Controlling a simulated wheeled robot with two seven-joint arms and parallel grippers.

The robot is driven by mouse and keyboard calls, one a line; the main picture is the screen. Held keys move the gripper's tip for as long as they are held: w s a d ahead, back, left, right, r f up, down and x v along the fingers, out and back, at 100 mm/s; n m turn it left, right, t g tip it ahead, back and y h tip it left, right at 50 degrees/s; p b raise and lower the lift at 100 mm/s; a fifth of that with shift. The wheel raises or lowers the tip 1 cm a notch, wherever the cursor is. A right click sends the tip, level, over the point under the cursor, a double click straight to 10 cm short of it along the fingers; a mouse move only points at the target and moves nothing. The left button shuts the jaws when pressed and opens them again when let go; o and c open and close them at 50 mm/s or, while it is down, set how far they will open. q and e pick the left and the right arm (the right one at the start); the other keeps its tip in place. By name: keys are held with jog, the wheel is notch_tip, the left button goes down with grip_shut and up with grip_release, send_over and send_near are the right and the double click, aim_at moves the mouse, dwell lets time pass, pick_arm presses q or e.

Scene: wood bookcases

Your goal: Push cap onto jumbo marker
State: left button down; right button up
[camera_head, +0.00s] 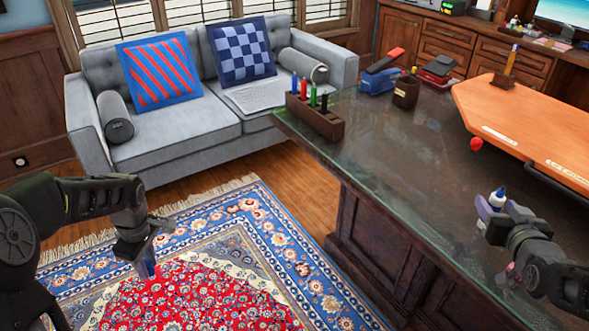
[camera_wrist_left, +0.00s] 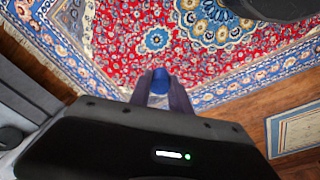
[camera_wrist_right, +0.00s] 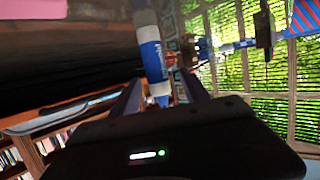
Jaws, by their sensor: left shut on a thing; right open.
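My left gripper (camera_head: 145,255) is shut on a small blue piece, which looks like the cap (camera_wrist_left: 160,80), over the rug left of the desk. The blue piece shows between the fingertips in the left wrist view. A white marker-like thing with a blue label and dark tip, likely the jumbo marker (camera_head: 498,196), stands at the desk's right side. In the right wrist view the white and blue marker (camera_wrist_right: 152,55) lies between the open fingers of my right gripper (camera_wrist_right: 160,100). Whether a finger touches it I cannot tell. Its lower part is hidden in the head view.
A dark wooden block with several markers (camera_head: 318,120) stands at the desk's left corner. A stapler (camera_head: 381,80), a cup (camera_head: 406,90), a red round thing (camera_head: 476,144) and an orange board (camera_head: 530,120) are on the desk. The middle of the desktop (camera_head: 410,150) is clear.

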aim_at(491, 197)
jog(key=shift+x, duration=2.65)
jog(key=shift+s+d, duration=0.1)
jog(key=shift+d, duration=0.05)
jog(key=shift+c, duration=0.3)
grip_shut()
